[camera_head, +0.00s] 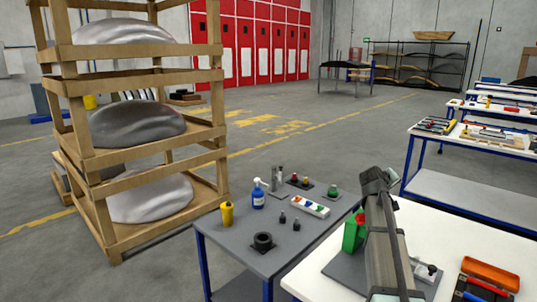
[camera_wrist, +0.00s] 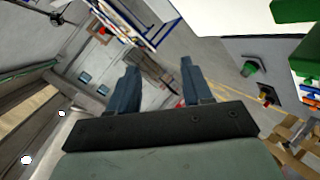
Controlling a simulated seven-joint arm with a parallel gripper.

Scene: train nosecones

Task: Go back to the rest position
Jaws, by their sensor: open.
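My gripper (camera_wrist: 158,66) shows in the wrist view with its two blue-grey fingers spread apart. The gap between them is empty, with only the distant floor and wall behind it. It touches nothing that I can see. In the wrist view a green object (camera_wrist: 296,11) lies at the upper right, apart from the fingers. I cannot make out the gripper's fingers in the head view.
A grey table (camera_head: 228,240) holds a yellow bottle (camera_head: 227,214), a blue spray bottle (camera_head: 258,195) and a black ring (camera_head: 263,242). A wooden rack (camera_head: 100,160) with nosecones stands left. An orange tray (camera_head: 490,274) lies on the white table (camera_head: 450,225). Open floor lies beyond.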

